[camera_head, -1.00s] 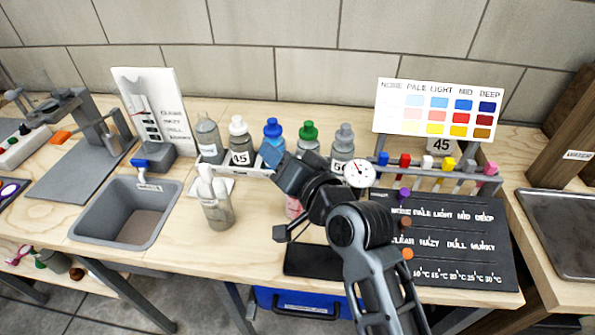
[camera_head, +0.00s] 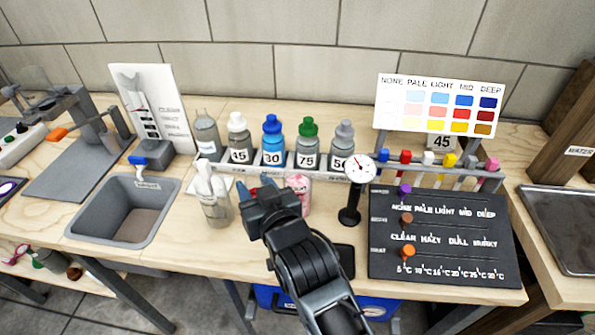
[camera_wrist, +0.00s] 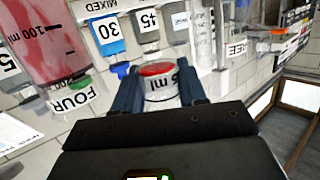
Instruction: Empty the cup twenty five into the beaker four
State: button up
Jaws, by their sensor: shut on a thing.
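My gripper (camera_wrist: 158,92) is shut on a small white cup (camera_wrist: 162,88) with a red top surface and a black label ending in "ml", seen in the wrist view. A beaker of pinkish-red liquid (camera_wrist: 45,40) with a 100 ml mark is at the upper left of the wrist view, beside a "FOUR" label (camera_wrist: 73,100). In the head view a pink vessel (camera_head: 298,190) stands just right of my gripper, partly hidden.
A rack (camera_head: 330,174) of labelled bottles stands behind. A dial gauge on a black stand (camera_head: 350,214) and a black chart board (camera_head: 440,240) are on the right.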

aim_at(252, 171)
jog(key=shift+a, duration=0.15)
jog(key=shift+r+p, duration=0.3)
jog(key=shift+p, duration=0.05)
notch_tip(252, 171, up, 4)
jog(key=p, duration=0.3)
jog(key=shift+r, duration=0.2)
jog(key=shift+f, duration=0.15)
